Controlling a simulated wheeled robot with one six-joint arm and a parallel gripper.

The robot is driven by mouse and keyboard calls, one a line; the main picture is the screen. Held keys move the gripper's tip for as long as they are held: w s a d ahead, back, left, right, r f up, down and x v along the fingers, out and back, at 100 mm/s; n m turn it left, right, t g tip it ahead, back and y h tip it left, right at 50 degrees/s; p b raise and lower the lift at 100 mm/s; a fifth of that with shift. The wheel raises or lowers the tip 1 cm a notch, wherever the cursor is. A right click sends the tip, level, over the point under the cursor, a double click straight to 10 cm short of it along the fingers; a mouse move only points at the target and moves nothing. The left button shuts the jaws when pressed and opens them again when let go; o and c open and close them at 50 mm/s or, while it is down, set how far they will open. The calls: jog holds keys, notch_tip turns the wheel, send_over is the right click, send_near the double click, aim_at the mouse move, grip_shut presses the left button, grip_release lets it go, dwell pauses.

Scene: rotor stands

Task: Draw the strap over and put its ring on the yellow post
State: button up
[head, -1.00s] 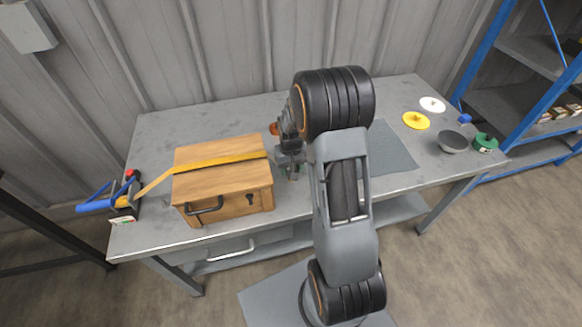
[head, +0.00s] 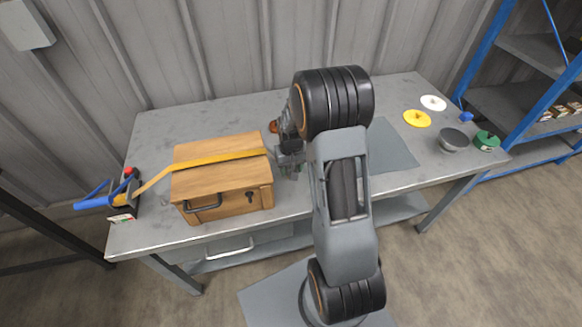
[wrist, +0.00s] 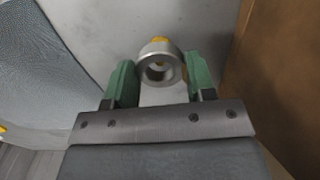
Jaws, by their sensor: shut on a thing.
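A yellow strap (head: 215,162) runs from a blue-handled ratchet (head: 100,197) at the table's left end, across the top of a wooden box (head: 222,190), to my gripper (head: 289,170) just off the box's right side. In the wrist view my gripper (wrist: 160,80) has its green fingers shut on a metal ring (wrist: 159,64), held with its hole facing the camera. A small yellow bit (wrist: 160,40) shows behind the ring; I cannot tell whether it is strap or post. I cannot make out the yellow post in the head view; my arm hides part of the table.
The box's side (wrist: 285,90) stands close on the right in the wrist view. A dark mat (head: 390,148) lies right of my arm. Further right are a yellow disc (head: 417,118), a white disc (head: 433,102), a grey bowl (head: 454,140) and a green round piece (head: 486,141).

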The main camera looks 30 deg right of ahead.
jog(key=shift+f+b, duration=0.3)
jog(key=shift+f, duration=0.05)
jog(key=shift+f+b, duration=0.35)
jog(key=shift+f, duration=0.2)
jog(key=shift+f, duration=0.2)
dwell(0.4)
jog(key=o, duration=1.3)
jog(key=shift+o, duration=0.2)
jog(key=shift+r, duration=0.15)
jog(key=shift+r+p, duration=3.15)
jog(key=shift+r, duration=1.25)
